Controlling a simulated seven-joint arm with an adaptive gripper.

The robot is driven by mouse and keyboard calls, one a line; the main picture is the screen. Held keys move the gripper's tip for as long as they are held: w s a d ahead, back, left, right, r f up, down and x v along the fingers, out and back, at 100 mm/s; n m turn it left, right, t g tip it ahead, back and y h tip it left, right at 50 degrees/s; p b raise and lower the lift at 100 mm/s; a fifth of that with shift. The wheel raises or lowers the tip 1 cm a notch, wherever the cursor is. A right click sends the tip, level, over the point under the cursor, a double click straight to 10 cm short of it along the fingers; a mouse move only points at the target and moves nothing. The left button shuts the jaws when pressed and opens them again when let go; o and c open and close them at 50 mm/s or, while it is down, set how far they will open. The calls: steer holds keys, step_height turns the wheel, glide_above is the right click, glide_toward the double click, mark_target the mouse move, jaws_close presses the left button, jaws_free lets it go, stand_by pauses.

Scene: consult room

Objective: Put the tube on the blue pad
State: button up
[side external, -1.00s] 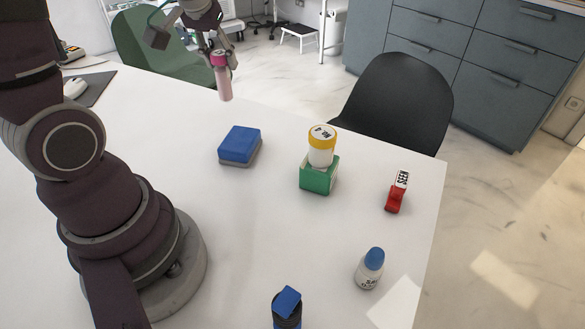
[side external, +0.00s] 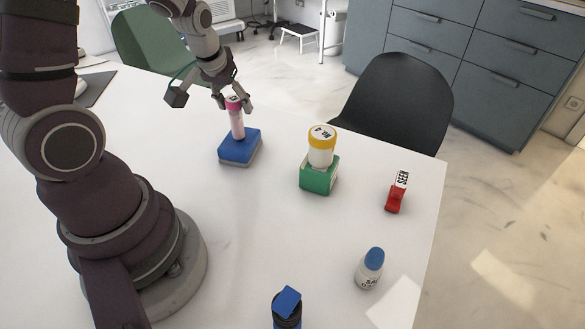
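The pink tube (side external: 237,124) with its darker pink cap stands upright on the blue pad (side external: 232,152), near the pad's back edge as seen in the side external view. The blue pad lies on the white table, left of the green block. My gripper (side external: 234,105) is at the top of the tube, with its fingers spread on either side of the cap. The fingers look apart from the cap, and nothing else is between them.
A yellow-capped jar (side external: 321,147) stands on a green block (side external: 318,176) right of the pad. The table between is clear.

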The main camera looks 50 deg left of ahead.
steer(key=shift+o, duration=0.6)
steer(key=shift+r, duration=0.25)
steer(key=v, duration=1.1)
steer(key=s+d+m+t+h, duration=0.1)
steer(key=s+d+m, duration=0.1)
steer(key=d, duration=0.3)
steer(key=s+d+m+h, duration=0.1)
steer(key=s+d+m, duration=0.1)
steer(key=d+m, duration=0.2)
steer(key=d, duration=0.2)
steer(key=shift+s+d+r+m+t+h, duration=0.25)
steer(key=shift+d+m+t+h, duration=0.05)
steer(key=shift+m+t, duration=0.1)
